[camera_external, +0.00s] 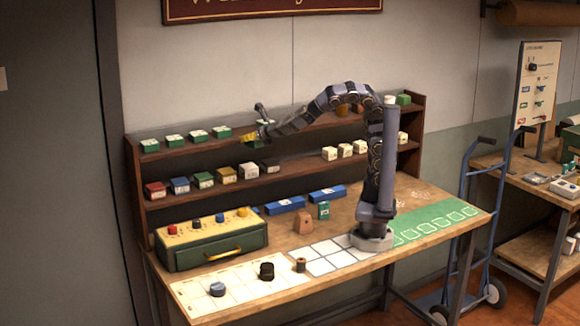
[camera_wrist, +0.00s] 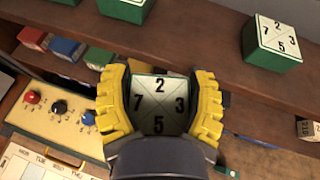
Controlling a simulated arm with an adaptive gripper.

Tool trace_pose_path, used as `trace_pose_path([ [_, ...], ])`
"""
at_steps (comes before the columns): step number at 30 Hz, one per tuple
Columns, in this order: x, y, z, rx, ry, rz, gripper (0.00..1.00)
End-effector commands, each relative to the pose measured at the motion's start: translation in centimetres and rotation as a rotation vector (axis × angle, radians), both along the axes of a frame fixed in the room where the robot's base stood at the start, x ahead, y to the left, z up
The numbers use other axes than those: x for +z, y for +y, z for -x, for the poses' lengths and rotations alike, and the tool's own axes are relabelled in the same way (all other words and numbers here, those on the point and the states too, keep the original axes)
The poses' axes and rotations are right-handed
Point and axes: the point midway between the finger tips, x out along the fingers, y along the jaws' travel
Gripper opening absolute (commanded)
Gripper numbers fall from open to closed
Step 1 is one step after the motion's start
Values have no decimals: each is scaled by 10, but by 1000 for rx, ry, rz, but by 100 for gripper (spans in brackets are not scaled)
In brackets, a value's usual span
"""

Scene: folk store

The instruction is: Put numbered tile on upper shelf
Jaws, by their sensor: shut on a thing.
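My gripper (camera_wrist: 160,92) has yellow ribbed fingers and is shut on a numbered tile (camera_wrist: 159,104). The tile's pale top faces the wrist camera, with dark digits and crossing lines; its lower part is hidden by my gripper. In the external view my gripper (camera_external: 256,136) is at the front of the upper shelf (camera_external: 300,126), to the right of a row of tiles. I cannot tell whether the held tile touches the shelf. Several green-sided tiles (camera_external: 198,136) stand on the upper shelf at left. A similar tile (camera_wrist: 272,42) shows at upper right in the wrist view.
The lower shelf holds coloured tiles (camera_external: 204,180) at left and pale blocks (camera_external: 345,151) at right. A green and yellow box (camera_external: 211,242) with knobs stands on the workbench below. A white grid sheet (camera_external: 205,290) lies in front of it.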

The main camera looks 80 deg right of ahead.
Motion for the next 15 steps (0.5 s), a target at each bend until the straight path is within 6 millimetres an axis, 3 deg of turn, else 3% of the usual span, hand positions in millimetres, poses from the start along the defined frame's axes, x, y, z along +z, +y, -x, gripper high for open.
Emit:
trace_pose_path([
  [1,14,-7,-2,-1,-9,-9,28],
  [8,42,-22,-26,-49,1,-5,28],
  [15,77,-63,-56,-180,3,-4,28],
])
